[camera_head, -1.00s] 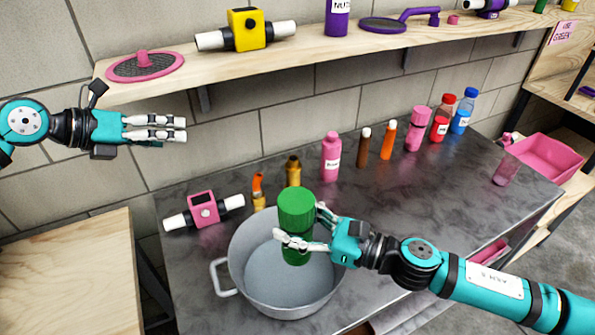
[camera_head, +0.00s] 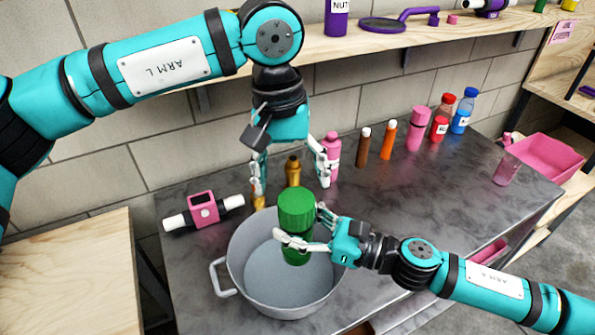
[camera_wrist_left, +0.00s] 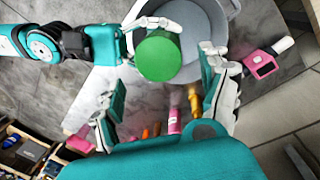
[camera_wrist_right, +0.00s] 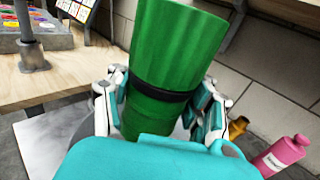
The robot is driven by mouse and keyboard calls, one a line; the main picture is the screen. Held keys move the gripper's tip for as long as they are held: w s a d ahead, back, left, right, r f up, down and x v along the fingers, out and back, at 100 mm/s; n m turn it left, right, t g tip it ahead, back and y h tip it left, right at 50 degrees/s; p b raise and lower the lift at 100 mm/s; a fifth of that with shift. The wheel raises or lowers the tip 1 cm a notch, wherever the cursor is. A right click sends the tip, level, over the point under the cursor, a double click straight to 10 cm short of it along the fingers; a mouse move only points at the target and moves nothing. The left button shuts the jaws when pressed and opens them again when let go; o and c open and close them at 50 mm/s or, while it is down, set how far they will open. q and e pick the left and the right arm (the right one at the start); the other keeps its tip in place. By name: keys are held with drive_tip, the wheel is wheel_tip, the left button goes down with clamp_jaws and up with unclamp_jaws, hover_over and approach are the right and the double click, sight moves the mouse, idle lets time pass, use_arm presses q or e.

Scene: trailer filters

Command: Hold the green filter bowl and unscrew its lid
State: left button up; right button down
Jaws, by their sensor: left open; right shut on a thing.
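The green filter bowl (camera_head: 297,256) is upright above the grey pot, with its green lid (camera_head: 297,209) on top. My right gripper (camera_head: 297,241) is shut on the bowl, below the lid. In the right wrist view a dark band separates the lid (camera_wrist_right: 180,45) from the bowl (camera_wrist_right: 150,113). My left gripper (camera_head: 291,188) is open and empty, pointing down, with its fingertips spread above and behind the lid. In the left wrist view the round lid top (camera_wrist_left: 158,58) lies beyond the open fingers, not between their tips.
The grey pot (camera_head: 238,262) stands on the dark metal table below the bowl. More bottles line the back right. A wooden shelf (camera_head: 400,47) runs along the wall.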

sight(297, 200)
use_arm(q)
drive_tip(key=shift+s+d+r+m+y, duration=0.2)
drive_tip(key=shift+m+y, duration=0.05)
drive_tip(key=shift+m, duration=0.3)
drive_tip(key=shift+s+d+r+m+y, duration=0.2)
drive_tip(key=shift+m+y, duration=0.05)
drive_tip(key=shift+m, duration=0.3)
drive_tip(key=shift+f, duration=0.15)
drive_tip(key=shift+m, duration=0.3)
wheel_tip(297, 200, down, 8)
drive_tip(key=shift+r, duration=0.2)
drive_tip(key=c, duration=1.2)
drive_tip(key=n, duration=0.3)
drive_tip(key=shift+d, duration=0.1)
